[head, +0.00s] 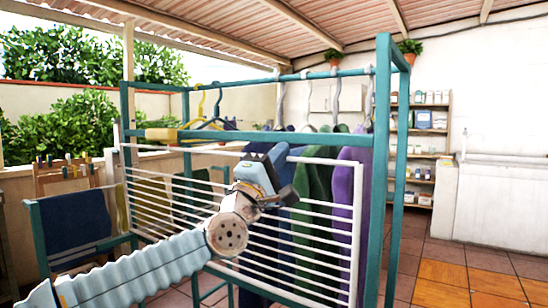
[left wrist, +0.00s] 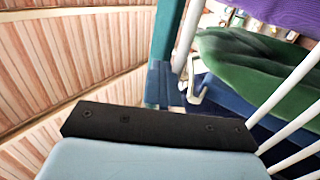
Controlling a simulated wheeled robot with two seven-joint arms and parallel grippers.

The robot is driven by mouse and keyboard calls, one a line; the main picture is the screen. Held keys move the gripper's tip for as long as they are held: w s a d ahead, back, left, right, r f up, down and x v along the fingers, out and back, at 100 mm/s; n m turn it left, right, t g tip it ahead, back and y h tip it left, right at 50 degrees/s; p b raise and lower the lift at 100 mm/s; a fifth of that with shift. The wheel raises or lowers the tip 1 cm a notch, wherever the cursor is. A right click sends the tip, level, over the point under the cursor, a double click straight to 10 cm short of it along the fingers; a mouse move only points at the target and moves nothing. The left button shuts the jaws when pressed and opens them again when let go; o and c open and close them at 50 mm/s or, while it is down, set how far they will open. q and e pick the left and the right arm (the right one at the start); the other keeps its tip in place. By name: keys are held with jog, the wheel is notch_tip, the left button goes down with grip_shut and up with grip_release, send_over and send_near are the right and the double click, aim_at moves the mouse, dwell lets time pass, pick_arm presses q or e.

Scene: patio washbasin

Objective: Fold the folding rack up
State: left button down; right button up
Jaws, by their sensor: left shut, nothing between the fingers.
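The folding rack (head: 357,215) is a white frame with several thin parallel bars, on the front of a teal metal stand (head: 380,120). Its panel looks steep, in front of the hanging clothes; its exact angle is unclear. Its white bars also show at the right of the left wrist view (left wrist: 292,128). My left gripper (head: 278,154) is shut and empty at the rack's top bar, near its middle; I cannot tell whether it touches. In the left wrist view its blue fingers (left wrist: 166,84) are together, beside a white bar. My right gripper is out of view.
Purple (head: 347,190) and green (head: 312,190) garments hang behind the rack. A lower teal rail at left holds a dark blue towel (head: 75,225). Shelves (head: 425,130) and a white basin (head: 500,195) stand at the back right. The tiled floor at right is clear.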

pick_arm(q)
jog(key=shift+w+f, duration=0.2)
jog(key=shift+f, duration=0.05)
jog(key=shift+r, duration=0.55)
jog(key=s+a+r, duration=0.1)
jog(key=s+r, duration=1.1)
jog(key=s, duration=0.2)
jog(key=shift+a+r+p, duration=0.2)
jog(key=shift+p, duration=0.25)
jog(key=shift+s, duration=0.15)
